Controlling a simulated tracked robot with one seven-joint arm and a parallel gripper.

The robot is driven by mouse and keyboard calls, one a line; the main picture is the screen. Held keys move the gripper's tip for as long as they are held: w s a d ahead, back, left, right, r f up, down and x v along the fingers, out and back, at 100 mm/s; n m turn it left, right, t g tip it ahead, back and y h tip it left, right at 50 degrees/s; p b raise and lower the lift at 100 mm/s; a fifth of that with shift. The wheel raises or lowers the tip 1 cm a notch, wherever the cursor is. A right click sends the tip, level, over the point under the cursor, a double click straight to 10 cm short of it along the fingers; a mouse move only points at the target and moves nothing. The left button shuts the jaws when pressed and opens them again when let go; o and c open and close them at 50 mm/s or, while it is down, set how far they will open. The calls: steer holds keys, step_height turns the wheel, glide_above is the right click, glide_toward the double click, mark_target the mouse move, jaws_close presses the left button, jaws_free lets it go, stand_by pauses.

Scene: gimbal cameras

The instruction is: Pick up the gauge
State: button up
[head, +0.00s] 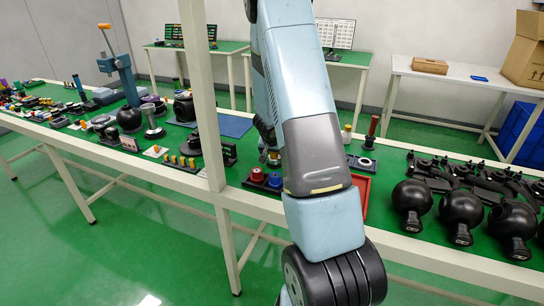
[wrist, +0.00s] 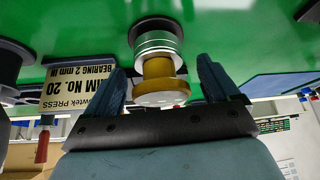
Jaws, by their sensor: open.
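A small stepped piece (wrist: 160,70), which may be the gauge, shows in the wrist view. It has a silver ringed part, a brass-coloured part and a round face toward my gripper, with a dark round base at its far end. My gripper (wrist: 163,75) is open, with one blue-grey finger on each side of this piece. A gap shows on both sides, and I cannot tell how deep the piece sits between the fingers. In the head view my arm crosses the middle and hides part of the bench; I cannot make out the gauge there.
A printed label card (wrist: 80,88) and a dark round object (wrist: 8,62) are at the left in the wrist view. In the head view, the long green bench (head: 395,230) is crowded, with several black balls (head: 411,197) at right and a white post (head: 204,90) in front.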

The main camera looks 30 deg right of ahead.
steer(key=shift+c, duration=0.4)
steer(key=c, duration=1)
steer(key=shift+s+r, duration=0.1)
steer(key=shift+r, duration=0.2)
steer(key=shift+c, duration=0.2)
